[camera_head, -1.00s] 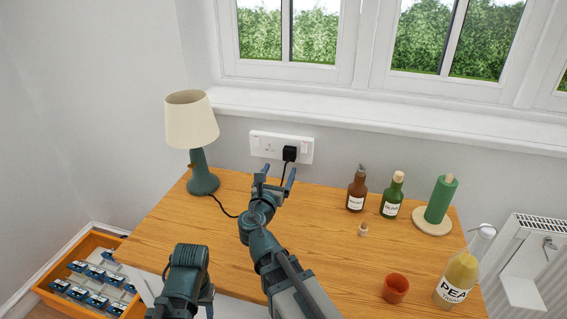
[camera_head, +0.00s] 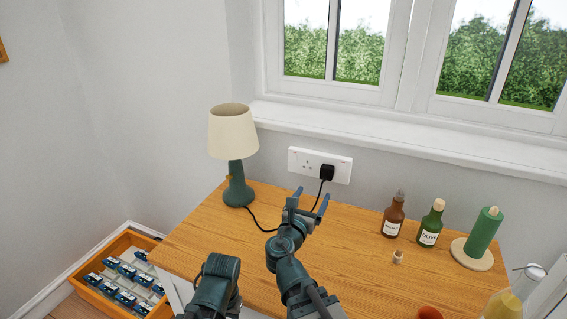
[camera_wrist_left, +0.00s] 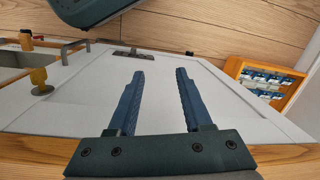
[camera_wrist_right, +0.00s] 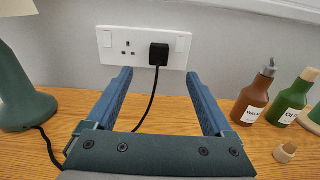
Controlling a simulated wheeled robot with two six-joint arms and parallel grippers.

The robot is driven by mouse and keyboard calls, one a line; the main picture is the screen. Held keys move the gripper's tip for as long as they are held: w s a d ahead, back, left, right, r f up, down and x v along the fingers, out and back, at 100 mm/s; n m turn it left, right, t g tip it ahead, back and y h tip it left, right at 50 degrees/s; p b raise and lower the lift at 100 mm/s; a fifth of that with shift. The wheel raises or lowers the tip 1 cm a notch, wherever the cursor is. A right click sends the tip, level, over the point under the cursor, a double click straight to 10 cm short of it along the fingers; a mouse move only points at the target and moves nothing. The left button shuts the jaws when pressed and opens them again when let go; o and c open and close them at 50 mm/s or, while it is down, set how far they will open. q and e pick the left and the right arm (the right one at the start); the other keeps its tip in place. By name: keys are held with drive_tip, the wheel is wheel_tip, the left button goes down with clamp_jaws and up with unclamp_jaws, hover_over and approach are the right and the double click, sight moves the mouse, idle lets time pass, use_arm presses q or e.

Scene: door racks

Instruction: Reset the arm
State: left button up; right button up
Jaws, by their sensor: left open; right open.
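My right gripper (camera_head: 312,199) is over the wooden table in the head view, with its fingers toward the wall. In the right wrist view its two blue fingers (camera_wrist_right: 160,95) are apart with nothing held between them. Beyond them is the white wall socket (camera_wrist_right: 143,47) with a black plug (camera_wrist_right: 158,54) in its right outlet. My left gripper shows in the left wrist view (camera_wrist_left: 160,95), open and empty, facing a white panel (camera_wrist_left: 160,72). In the head view my left arm is at the table's front edge and its fingers are hidden.
A lamp (camera_head: 233,135) stands at the table's (camera_head: 352,240) left. A brown bottle (camera_head: 393,214), a green bottle (camera_head: 431,223) and a green roll (camera_head: 482,233) stand right. A small cork-like piece (camera_head: 398,257) lies near. An orange-wood drawer (camera_head: 95,300) holds several small items at lower left.

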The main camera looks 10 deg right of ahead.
drive_tip(key=s+a+m+g+y+p, duration=0.4)
drive_tip(key=s+a+m+g+p, duration=0.3)
drive_tip(key=s+m+p, duration=0.3)
drive_tip(key=s+a+m+g+y+p, duration=0.4)
drive_tip(key=s+a+m+g+p, duration=0.4)
drive_tip(key=m, duration=0.7)
drive_tip(key=s+p, duration=0.2)
drive_tip(key=p, duration=0.2)
drive_tip(key=shift+s+r+y, duration=0.3)
drive_tip(key=shift+r+y, duration=0.05)
drive_tip(key=shift+y, duration=0.05)
drive_tip(key=shift+a, duration=0.1)
